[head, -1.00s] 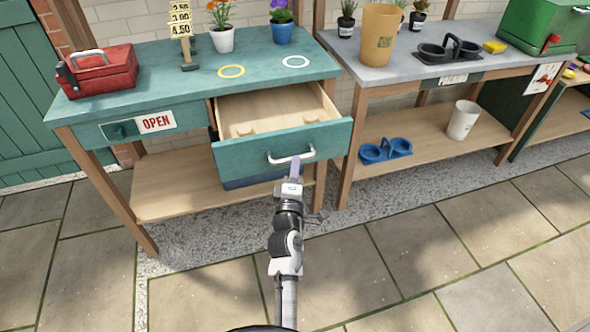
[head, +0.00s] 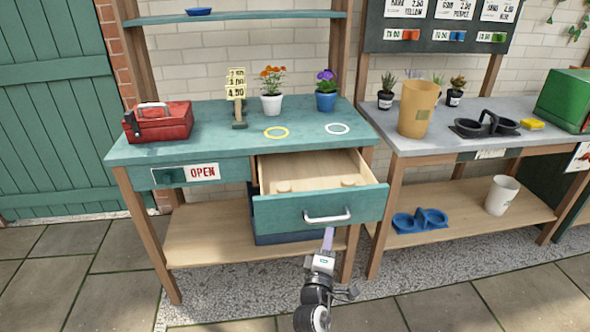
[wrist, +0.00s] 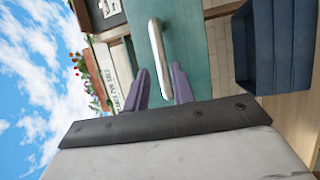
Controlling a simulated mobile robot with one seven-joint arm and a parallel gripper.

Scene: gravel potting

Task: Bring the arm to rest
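My gripper (head: 328,240) is in front of the teal bench, just below the handle (head: 327,217) of the open drawer (head: 310,180). The fingers look clear of the handle, though the exact gap is hard to tell. The drawer is pulled out and holds small wooden pieces on its floor.
A red toolbox (head: 158,122), two potted flowers (head: 271,104) and a yellow ring (head: 276,132) are on the teal bench. A blue crate (wrist: 275,45) is under the drawer. The grey bench (head: 460,147) stands right. Paving in front is clear.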

